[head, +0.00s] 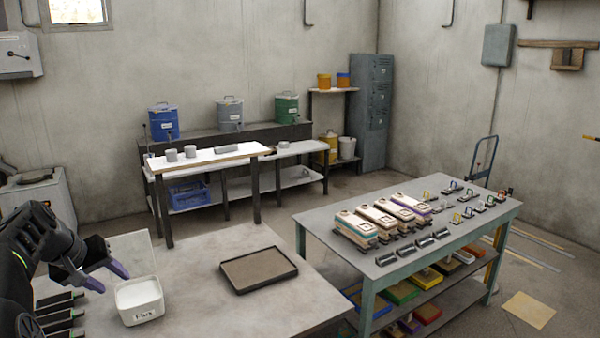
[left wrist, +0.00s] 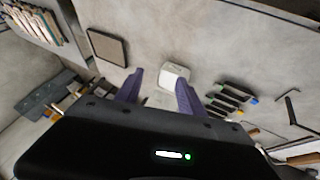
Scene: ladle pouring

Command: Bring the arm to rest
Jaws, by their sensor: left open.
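My left gripper (head: 107,278) is at the left of the head view, above the near grey table (head: 215,318). Its two purple fingers are apart with nothing between them. In the left wrist view the fingers (left wrist: 160,92) also show spread, with a white container (left wrist: 175,72) beyond them. In the head view this white square container (head: 139,300), with a dark label on its front, stands on the table just right of and below the fingertips, apart from them. My right gripper is in neither view.
A brown, dark-rimmed tray (head: 259,270) lies on the same table. Several dark bars (head: 62,318) lie at the left, close to my arm. A green-grey workbench (head: 383,268) with several moulds stands at the right. The table between container and tray is clear.

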